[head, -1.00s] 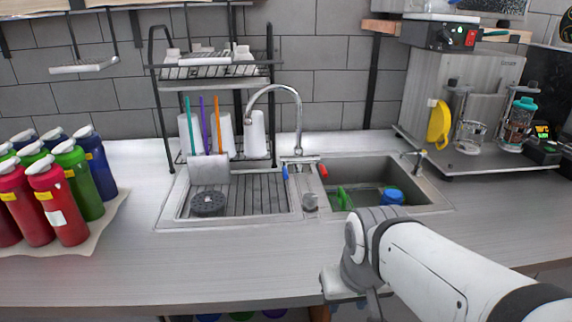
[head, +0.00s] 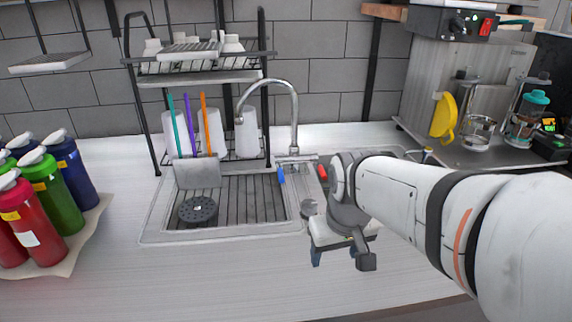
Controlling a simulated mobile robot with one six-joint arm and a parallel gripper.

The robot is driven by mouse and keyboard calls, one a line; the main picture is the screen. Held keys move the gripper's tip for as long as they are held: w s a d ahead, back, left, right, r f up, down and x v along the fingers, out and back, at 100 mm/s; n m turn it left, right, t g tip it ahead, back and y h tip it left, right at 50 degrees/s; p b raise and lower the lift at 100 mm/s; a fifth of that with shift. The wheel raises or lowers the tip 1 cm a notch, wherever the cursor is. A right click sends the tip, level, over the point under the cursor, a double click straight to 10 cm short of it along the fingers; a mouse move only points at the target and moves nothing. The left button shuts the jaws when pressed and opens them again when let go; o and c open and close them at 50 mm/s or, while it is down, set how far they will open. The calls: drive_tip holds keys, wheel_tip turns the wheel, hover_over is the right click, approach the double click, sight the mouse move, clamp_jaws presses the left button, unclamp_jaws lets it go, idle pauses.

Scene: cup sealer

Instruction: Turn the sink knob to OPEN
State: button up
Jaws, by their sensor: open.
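The sink faucet (head: 294,115) is a tall curved chrome spout behind the basins. A blue knob handle (head: 281,175) is on the left of its base and a red knob handle (head: 322,172) on the right. Both point forward and down. My gripper (head: 341,260) is in front of the faucet, lower and to the right of the handles, over the sink's front edge area. It appears apart from both handles. Its jaws are open and I see nothing between them. My arm hides most of the right basin.
The left drainboard (head: 240,217) holds a round black strainer (head: 198,211). A black rack (head: 200,75) with bottles stands behind it. Red, green and blue bottles (head: 65,170) stand at the left. A metal stand (head: 470,90) is at the right. The front counter (head: 180,280) is clear.

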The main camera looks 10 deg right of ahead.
drive_tip(key=w+r+n+g+p, duration=0.15)
drive_tip(key=w+r+p, duration=0.25)
drive_tip(key=w, duration=0.8)
drive_tip(key=n+p, duration=0.3)
drive_tip(key=n, duration=0.1)
approach(309, 203)
drive_tip(key=shift+f+g, duration=0.15)
drive_tip(key=shift+g, duration=0.2)
drive_tip(key=shift+w+f, duration=0.2)
drive_tip(key=shift+w, duration=0.05)
wheel_tip(309, 203, down, 8)
drive_tip(key=shift+r+p, duration=0.1)
drive_tip(key=shift+p, duration=0.75)
drive_tip(key=c, duration=1)
